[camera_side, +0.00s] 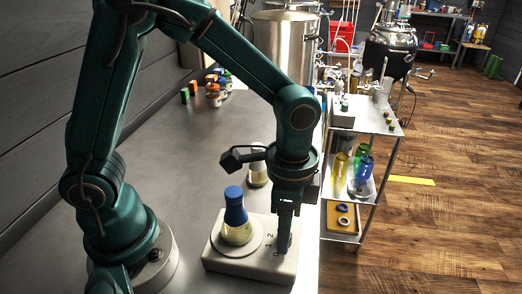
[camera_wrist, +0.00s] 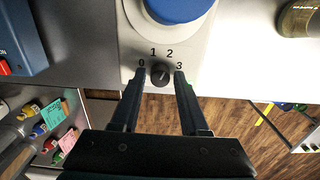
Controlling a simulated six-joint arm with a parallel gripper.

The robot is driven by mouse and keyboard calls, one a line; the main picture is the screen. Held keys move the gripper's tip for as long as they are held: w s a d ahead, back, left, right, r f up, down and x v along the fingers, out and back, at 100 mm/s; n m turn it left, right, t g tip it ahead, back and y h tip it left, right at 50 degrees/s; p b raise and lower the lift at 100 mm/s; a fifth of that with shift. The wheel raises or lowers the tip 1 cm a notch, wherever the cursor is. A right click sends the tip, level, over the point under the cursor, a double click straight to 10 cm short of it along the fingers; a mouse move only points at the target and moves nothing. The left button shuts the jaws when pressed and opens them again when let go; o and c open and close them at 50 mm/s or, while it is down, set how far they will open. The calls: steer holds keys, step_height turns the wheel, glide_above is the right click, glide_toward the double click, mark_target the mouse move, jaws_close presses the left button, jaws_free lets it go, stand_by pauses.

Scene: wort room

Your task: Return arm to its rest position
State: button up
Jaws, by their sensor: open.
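My gripper (camera_side: 284,245) points down over the front right end of a pale stirrer base (camera_side: 250,262). In the wrist view my gripper (camera_wrist: 157,72) is open, one finger on each side of a dark round knob (camera_wrist: 160,75). I cannot tell how deep the fingers sit around it. The digits 0, 1, 2 and 3 are printed around the knob; its pointer setting is unclear. A flask (camera_side: 238,234) with yellowish liquid and a blue cap (camera_side: 235,206) stands upright on the stirrer's round plate. The blue cap (camera_wrist: 178,8) also shows at the top of the wrist view.
A second flask (camera_side: 257,175) stands behind my wrist. Small capped bottles (camera_side: 213,92) and a steel kettle (camera_side: 284,44) are at the back. A shelved cart (camera_side: 366,134) with bottles stands close to the bench's right edge. A blue box (camera_wrist: 20,38) shows in the wrist view.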

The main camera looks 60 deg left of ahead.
step_height(320, 180, up, 5)
steer(key=shift+w+f, duration=0.1)
steer(key=shift+w, duration=0.05)
step_height(320, 180, down, 5)
steer(key=shift+f, duration=0.2)
steer(key=n, duration=0.3)
steer(key=shift+r, duration=0.1)
steer(key=n, duration=0.9)
steer(key=shift+n, duration=0.3)
steer(key=n, duration=0.5)
steer(key=shift+r, duration=3.95)
steer(key=shift+f, duration=0.1)
